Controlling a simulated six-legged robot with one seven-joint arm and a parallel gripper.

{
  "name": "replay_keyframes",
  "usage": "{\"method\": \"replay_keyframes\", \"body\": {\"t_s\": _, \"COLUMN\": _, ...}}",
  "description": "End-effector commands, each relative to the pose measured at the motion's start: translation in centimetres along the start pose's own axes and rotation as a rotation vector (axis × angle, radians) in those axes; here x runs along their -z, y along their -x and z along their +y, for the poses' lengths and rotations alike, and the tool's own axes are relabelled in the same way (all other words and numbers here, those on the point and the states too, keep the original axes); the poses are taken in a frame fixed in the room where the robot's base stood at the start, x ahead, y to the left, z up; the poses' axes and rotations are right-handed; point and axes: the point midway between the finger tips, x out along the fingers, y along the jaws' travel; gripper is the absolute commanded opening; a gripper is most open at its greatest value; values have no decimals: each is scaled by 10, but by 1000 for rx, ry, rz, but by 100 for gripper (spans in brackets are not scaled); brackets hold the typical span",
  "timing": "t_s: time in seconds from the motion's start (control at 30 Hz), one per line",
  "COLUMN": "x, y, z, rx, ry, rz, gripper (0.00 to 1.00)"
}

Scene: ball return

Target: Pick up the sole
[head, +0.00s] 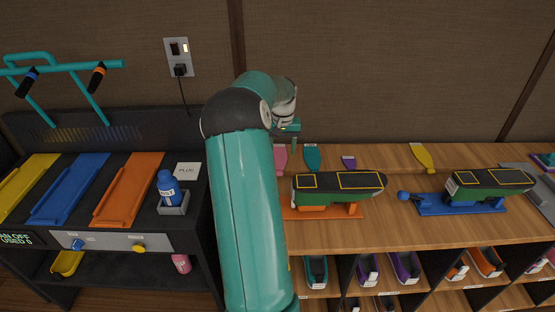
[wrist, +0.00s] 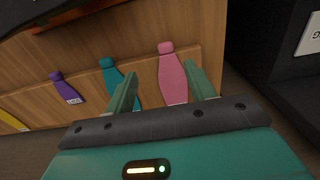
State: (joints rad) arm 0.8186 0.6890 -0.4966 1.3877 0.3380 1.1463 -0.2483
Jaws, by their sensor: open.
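Several flat soles lie along the back of the wooden counter. The pink sole (head: 280,159) shows beside my arm in the head view, and in the wrist view the pink sole (wrist: 173,80) appears between my fingers, nearer the right one. The teal sole (head: 312,157) lies to its right; in the wrist view the teal sole (wrist: 108,72) is partly behind my left finger. A purple sole (head: 348,162) and a yellow sole (head: 423,157) lie farther along. My gripper (wrist: 161,74) is open and empty, above the counter; its height over the soles is unclear.
Two green-and-black shoe forms sit on an orange stand (head: 325,212) and a blue stand (head: 462,205). Shoes fill cubbies below. At left, a black bench holds colored trays (head: 130,190) and a blue bottle (head: 168,187). A wall stands close behind the soles.

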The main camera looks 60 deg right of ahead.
Motion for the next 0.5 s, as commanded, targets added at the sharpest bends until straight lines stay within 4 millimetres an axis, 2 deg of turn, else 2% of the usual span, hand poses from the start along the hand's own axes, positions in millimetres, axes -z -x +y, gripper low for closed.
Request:
{"method": "replay_keyframes", "body": {"t_s": 0.03, "x": 0, "y": -14, "z": -2, "rx": 0, "ry": 3, "rz": -8, "gripper": 55}}
{"method": "replay_keyframes", "body": {"t_s": 0.2, "x": 0, "y": -42, "z": -4, "rx": 1, "ry": 6, "rz": -5, "gripper": 55}}
{"method": "replay_keyframes", "body": {"t_s": 0.5, "x": 2, "y": -66, "z": -8, "rx": 1, "ry": 8, "rz": -5, "gripper": 55}}
